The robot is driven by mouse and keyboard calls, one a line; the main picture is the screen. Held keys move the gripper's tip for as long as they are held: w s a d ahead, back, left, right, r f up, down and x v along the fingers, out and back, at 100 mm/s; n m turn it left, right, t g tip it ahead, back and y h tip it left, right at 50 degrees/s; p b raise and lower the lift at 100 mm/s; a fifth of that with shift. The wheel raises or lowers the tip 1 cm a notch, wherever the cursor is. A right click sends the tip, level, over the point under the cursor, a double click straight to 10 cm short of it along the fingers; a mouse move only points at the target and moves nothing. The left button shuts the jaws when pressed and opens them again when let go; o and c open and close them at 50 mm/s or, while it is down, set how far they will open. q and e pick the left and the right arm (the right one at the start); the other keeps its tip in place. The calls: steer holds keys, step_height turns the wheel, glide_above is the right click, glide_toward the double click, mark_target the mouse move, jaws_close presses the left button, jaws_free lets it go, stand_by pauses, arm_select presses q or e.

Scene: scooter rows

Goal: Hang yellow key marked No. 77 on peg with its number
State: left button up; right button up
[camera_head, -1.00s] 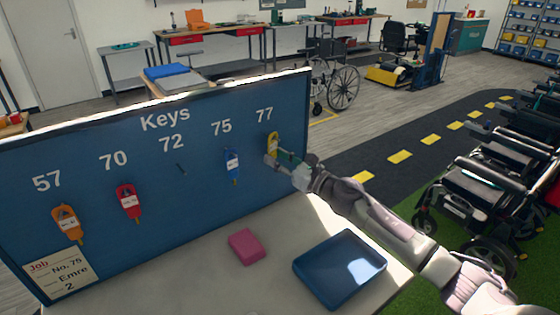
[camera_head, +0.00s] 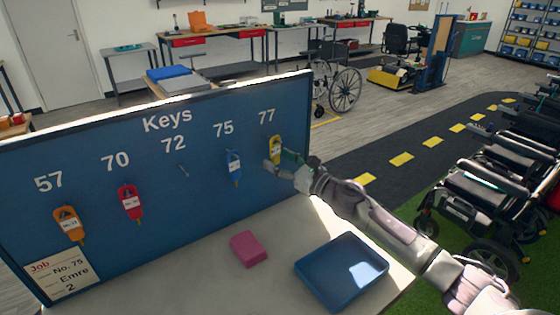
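The blue key board (camera_head: 205,190) stands on the table with the numbers 57, 70, 72, 75 and 77. The yellow key (camera_head: 276,147) is at the board, just under the number 77. My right gripper (camera_head: 277,163) is right at the yellow key, its fingers partly in front of the key's lower part. Whether the fingers still touch the key cannot be told. The peg behind the key is hidden. My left gripper is not in view.
An orange key (camera_head: 67,222) hangs under 57, a red key (camera_head: 130,202) under 70 and a blue key (camera_head: 234,165) under 75. The peg (camera_head: 183,171) under 72 is bare. A pink block (camera_head: 248,249) and an empty blue tray (camera_head: 341,270) lie on the table.

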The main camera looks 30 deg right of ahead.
steer(key=v, duration=1.2)
